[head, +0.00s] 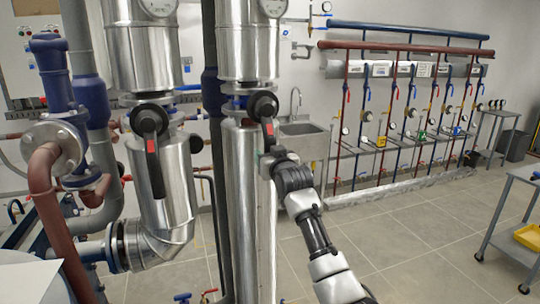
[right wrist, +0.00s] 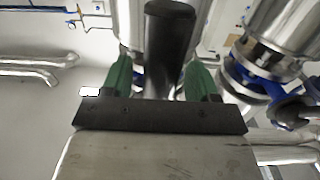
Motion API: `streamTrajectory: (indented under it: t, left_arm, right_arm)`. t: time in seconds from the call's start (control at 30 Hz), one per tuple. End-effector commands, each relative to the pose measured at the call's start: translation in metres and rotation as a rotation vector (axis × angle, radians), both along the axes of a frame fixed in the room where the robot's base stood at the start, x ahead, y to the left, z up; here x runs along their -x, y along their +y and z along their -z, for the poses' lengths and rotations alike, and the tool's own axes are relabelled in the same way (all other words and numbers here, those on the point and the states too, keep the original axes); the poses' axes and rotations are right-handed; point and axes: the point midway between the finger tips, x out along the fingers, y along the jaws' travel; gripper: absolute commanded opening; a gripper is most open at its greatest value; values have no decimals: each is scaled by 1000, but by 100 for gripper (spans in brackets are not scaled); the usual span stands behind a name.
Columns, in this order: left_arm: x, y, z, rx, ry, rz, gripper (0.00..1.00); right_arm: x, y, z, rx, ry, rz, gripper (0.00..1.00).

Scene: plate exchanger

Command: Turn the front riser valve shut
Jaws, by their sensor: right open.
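Two silver-clad risers each carry a valve with a black lever handle and a red stripe. The left riser's lever (head: 152,160) hangs down. The right riser's lever (head: 267,128) also hangs down from its round black hub. I cannot tell which one the task calls the front riser valve. My right gripper (head: 270,158) is at the lower end of the right riser's lever. In the right wrist view, a dark bar, apparently this lever (right wrist: 168,50), stands between the open green-padded fingers of my right gripper (right wrist: 160,80). Its lower end is hidden. My left gripper is out of view.
A steel sink (head: 303,140) stands behind the right riser. Red and blue pipes with several gauges line the back wall. A trolley (head: 515,205) with a yellow tray (head: 528,237) is at the right. The tiled floor (head: 425,235) between is clear.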

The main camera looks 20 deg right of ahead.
Motion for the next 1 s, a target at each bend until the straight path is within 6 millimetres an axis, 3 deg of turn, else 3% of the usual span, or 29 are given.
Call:
streamTrajectory:
  t: [0.17, 0.53, 1.0]
  left_arm:
    - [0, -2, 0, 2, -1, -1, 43]
    - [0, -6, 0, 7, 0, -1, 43]
    - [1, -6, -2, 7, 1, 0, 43]
  right_arm:
    - [0, 0, 0, 0, 0, 0, 56]
    - [0, 0, 0, -1, 0, 0, 0]
    - [0, -3, 0, 54, -1, 2, 0]
